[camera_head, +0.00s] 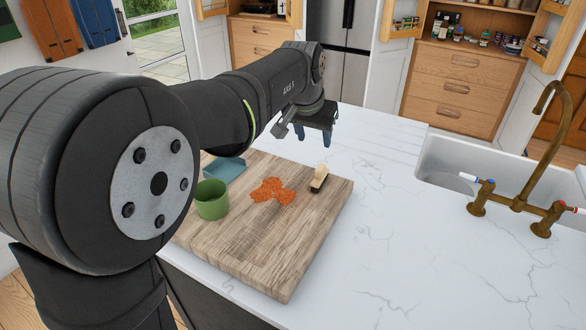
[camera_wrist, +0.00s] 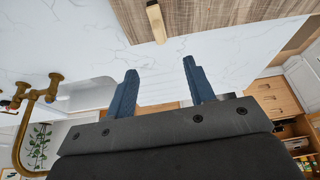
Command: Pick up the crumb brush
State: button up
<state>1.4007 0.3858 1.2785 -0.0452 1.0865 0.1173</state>
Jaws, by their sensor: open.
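The crumb brush (camera_head: 319,178), with a cream handle and dark bristles, sits near the right edge of a wooden board (camera_head: 285,245). Its pale end also shows at the top of the wrist view (camera_wrist: 156,22). My gripper (camera_head: 313,135) is above the white worktop, behind the brush and higher than it. Its two blue fingers are apart, with nothing between them in the wrist view (camera_wrist: 160,68). The brush is beyond the fingertips and not touched. An orange pile of crumbs (camera_head: 271,191) lies on the board left of the brush.
A green cup (camera_head: 212,200) and a blue dustpan-like item (camera_head: 224,170) are at the board's left side. A sink (camera_head: 460,165) with a brass tap (camera_head: 541,150) is on the right. The worktop between board and sink is clear.

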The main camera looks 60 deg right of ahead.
aim_at(320, 167)
jog(key=x, duration=1.7)
jog(key=shift+s+d+f, duration=0.15)
jog(key=shift+s+f, duration=0.05)
jog(key=shift+f, duration=0.05)
jog(key=c, duration=1.1)
jog(key=shift+r, duration=0.1)
grip_shut()
